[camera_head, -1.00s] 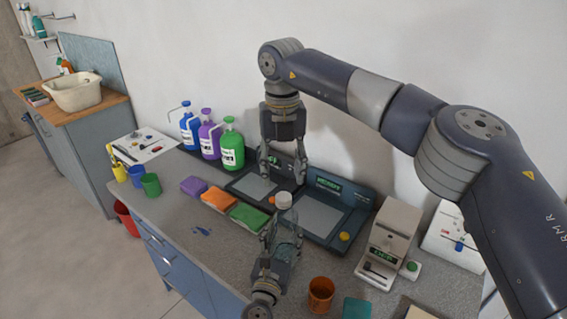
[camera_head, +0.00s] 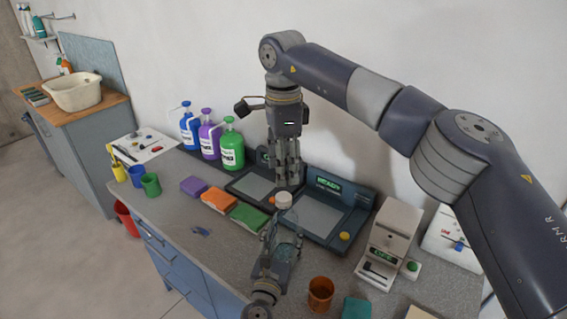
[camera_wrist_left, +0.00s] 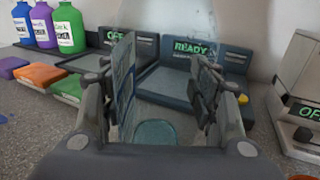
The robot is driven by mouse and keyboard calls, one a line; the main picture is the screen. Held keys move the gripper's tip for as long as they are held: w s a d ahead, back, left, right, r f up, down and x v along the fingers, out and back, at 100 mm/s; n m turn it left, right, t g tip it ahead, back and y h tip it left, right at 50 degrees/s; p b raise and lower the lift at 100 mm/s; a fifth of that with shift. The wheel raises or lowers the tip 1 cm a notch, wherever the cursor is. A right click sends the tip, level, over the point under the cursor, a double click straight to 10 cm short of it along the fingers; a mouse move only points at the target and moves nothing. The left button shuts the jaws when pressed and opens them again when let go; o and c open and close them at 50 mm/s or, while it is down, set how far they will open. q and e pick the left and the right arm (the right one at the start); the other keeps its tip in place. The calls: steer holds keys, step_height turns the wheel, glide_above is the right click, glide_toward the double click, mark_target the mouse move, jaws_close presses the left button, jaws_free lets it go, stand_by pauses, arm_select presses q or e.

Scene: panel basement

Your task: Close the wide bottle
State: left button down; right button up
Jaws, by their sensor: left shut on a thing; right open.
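The wide bottle (camera_head: 290,236) is clear and stands upright at the counter's front middle. A white cap (camera_head: 284,200) sits at its top; I cannot tell whether it is fully tightened. My left gripper (camera_head: 279,252) comes from the front and is shut around the bottle's body. In the left wrist view, the left gripper (camera_wrist_left: 160,95) has a finger on each side of the clear bottle (camera_wrist_left: 155,132). My right gripper (camera_head: 288,180) is open and empty, pointing down just above the cap, apart from it. Its fingers overlap in the head view, hiding the gap.
Two dark devices stand behind the bottle, one with a READY screen (camera_head: 328,183). Blue, purple and green jugs (camera_head: 231,150) stand back left, with coloured sponges (camera_head: 220,200) before them. A beige machine (camera_head: 388,240) and an orange cup (camera_head: 320,293) are at right.

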mark_target(284, 196)
steer(key=n, duration=0.3)
steer(key=shift+r, duration=0.1)
steer(key=shift+f, duration=4)
jaws_close()
